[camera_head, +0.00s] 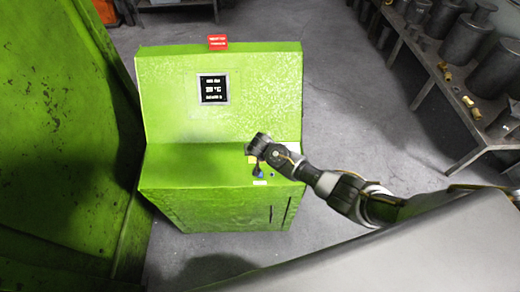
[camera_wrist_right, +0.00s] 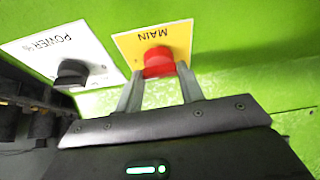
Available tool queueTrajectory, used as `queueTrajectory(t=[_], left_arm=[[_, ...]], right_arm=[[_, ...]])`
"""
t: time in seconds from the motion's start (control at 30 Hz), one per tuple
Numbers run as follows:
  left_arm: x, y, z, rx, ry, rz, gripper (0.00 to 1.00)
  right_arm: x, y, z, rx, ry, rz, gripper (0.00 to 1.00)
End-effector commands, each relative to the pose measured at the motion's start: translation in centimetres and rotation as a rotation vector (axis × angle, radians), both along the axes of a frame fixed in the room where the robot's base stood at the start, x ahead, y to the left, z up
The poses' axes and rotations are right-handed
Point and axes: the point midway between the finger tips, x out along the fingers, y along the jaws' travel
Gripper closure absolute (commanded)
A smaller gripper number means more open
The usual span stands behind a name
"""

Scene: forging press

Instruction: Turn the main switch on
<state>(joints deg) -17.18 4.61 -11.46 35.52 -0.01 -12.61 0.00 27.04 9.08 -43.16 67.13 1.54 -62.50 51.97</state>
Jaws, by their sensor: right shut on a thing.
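The main switch (camera_wrist_right: 157,60) is a red knob on a yellow plate (camera_wrist_right: 128,45) marked MAIN, upside down in the right wrist view. My right gripper (camera_wrist_right: 160,72) has its two fingers on either side of the red knob and is shut on it. In the head view my right arm reaches in from the right to the control box's lower panel, and the hand mostly hides the switch. Part of a yellow plate (camera_head: 251,159) shows beside the hand. My left gripper is not in view.
A black POWER knob (camera_wrist_right: 72,73) on a white plate sits close beside the main switch. The green control box (camera_head: 215,205) has a lit display (camera_head: 213,89) and a red sign (camera_head: 217,42) on top. A large green machine wall (camera_head: 50,130) stands left.

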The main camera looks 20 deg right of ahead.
Motion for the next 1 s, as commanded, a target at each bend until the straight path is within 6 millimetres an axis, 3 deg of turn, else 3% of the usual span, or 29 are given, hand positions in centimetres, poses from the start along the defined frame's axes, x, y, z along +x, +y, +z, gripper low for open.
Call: queueTrajectory(t=[0.67,0.7,0.87,1.0], left_arm=[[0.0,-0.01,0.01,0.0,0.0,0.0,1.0],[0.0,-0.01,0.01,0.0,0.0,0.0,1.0],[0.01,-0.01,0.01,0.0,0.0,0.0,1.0],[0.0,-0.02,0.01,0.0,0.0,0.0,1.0]], right_arm=[[0.05,-0.04,0.02,0.009,-0.003,-0.066,0.85],[0.06,-0.04,0.03,0.009,-0.003,-0.066,0.61],[0.06,-0.02,0.04,0.01,-0.004,-0.064,0.4],[0.06,0.01,0.04,0.01,-0.004,-0.064,0.4]])
